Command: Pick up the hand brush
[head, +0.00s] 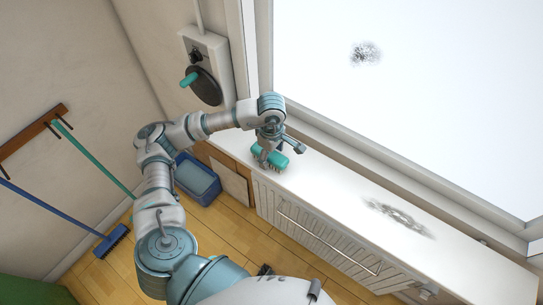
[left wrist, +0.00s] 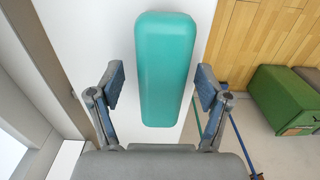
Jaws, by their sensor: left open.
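The hand brush (head: 268,156) has a teal block-shaped back and dark bristles below. It rests on the white counter near its left end in the head view. In the left wrist view the teal back of the brush (left wrist: 166,70) runs lengthwise up the middle. My left gripper (head: 277,150) is right at the brush, over it. In the left wrist view my left gripper (left wrist: 160,88) is open, with one finger on each side of the brush's near end and gaps between. The bristles are hidden in the wrist view. My right gripper is not clearly in view.
The white counter (head: 340,195) runs along a window, with a dark smudge (head: 400,217) on it. A wall fixture (head: 205,80) with a teal handle is near my left arm. A blue bin (head: 197,180) and a blue broom (head: 112,240) are on the floor side.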

